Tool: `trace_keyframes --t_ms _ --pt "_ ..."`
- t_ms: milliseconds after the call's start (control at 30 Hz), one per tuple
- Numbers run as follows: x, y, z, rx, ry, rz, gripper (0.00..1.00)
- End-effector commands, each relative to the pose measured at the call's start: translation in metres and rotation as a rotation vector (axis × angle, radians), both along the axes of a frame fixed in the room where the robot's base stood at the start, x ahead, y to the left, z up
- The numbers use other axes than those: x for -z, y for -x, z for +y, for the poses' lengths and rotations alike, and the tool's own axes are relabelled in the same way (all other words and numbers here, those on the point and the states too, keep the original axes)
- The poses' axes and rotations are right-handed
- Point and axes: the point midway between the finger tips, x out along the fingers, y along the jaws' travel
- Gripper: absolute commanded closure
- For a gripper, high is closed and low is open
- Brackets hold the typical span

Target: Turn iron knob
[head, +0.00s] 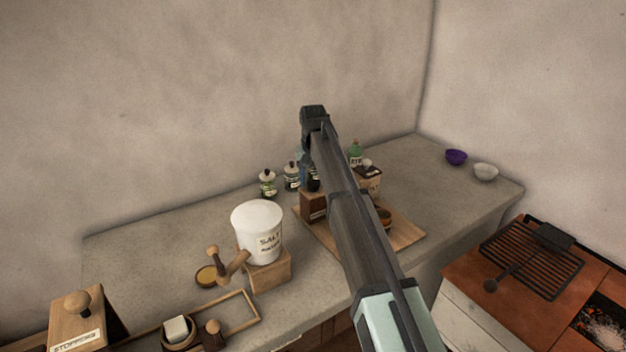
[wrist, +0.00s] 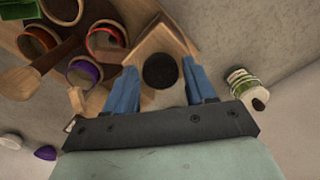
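A dark round knob (wrist: 160,70) sits on top of a small wooden box (wrist: 150,47) in the wrist view. In the head view the box (head: 313,208) stands on a wooden board on the counter, partly hidden by my arm. My gripper (wrist: 159,66) is open, with one blue finger on each side of the knob. A gap shows between the knob and each finger, so I see no grip on it. In the head view my arm hides most of the gripper. Whether the fingertips are level with the knob cannot be told.
Small labelled bottles (head: 268,183) stand left of the box. A white salt crock (head: 257,228) is nearer on the left. Several coloured round cups (wrist: 106,40) sit beside the box. Purple (head: 456,157) and white bowls (head: 485,172) are at the right; the counter around them is clear.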

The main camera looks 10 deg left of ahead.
Motion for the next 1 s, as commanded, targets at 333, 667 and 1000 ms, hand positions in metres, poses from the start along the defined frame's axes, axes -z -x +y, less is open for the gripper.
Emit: trace_keyframes --t_ms 333,667,1000 --pt "0.000 0.000 0.000 -0.001 0.000 -0.001 0.31" --pt "-0.029 -0.001 0.001 -0.001 -0.002 -0.003 0.31" --pt "-0.096 -0.002 0.001 -0.001 -0.002 -0.003 0.31"
